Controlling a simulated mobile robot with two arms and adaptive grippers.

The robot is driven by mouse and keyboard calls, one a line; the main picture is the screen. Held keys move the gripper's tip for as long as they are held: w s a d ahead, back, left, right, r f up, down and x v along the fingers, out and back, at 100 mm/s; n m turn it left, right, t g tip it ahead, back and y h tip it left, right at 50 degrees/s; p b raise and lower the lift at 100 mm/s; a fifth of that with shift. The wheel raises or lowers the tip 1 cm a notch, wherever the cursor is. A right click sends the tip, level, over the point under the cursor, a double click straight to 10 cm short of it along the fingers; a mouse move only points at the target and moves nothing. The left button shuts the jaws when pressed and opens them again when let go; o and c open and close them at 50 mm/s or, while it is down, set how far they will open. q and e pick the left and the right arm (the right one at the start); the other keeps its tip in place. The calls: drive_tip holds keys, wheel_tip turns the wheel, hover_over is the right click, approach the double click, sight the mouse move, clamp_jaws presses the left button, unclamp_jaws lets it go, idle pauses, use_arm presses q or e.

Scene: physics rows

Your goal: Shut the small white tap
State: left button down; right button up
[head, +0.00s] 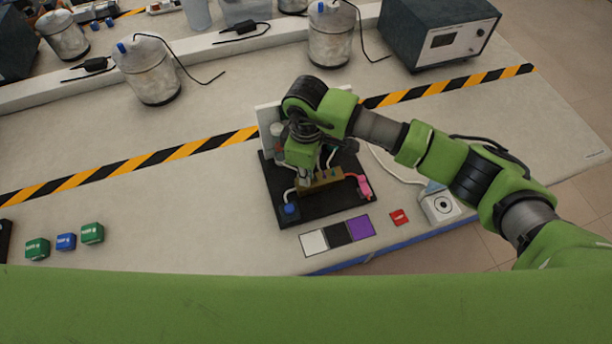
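A black board (322,211) on the bench carries a brass-coloured block (322,181) with small coloured fittings. A pink fitting (364,187) is at its right and a blue one (290,209) at the front left, with a white tube between that one and the block. My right gripper (305,179) points down at the left part of the block, close to or touching it. Its fingers are too small and too covered to tell whether they are open or shut. I cannot make out the small white tap; the gripper may hide it. My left gripper is out of view.
White, black and purple squares (338,236) lie in front of the board. A red block (399,217) and a white box with a round dial (440,206) are to the right. Green and blue blocks (66,241) lie at left. Metal canisters (150,75) stand behind.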

drive_tip(key=shift+r+p, duration=2.7)
drive_tip(key=shift+r, duration=0.85)
drive_tip(key=shift+f, duration=0.1)
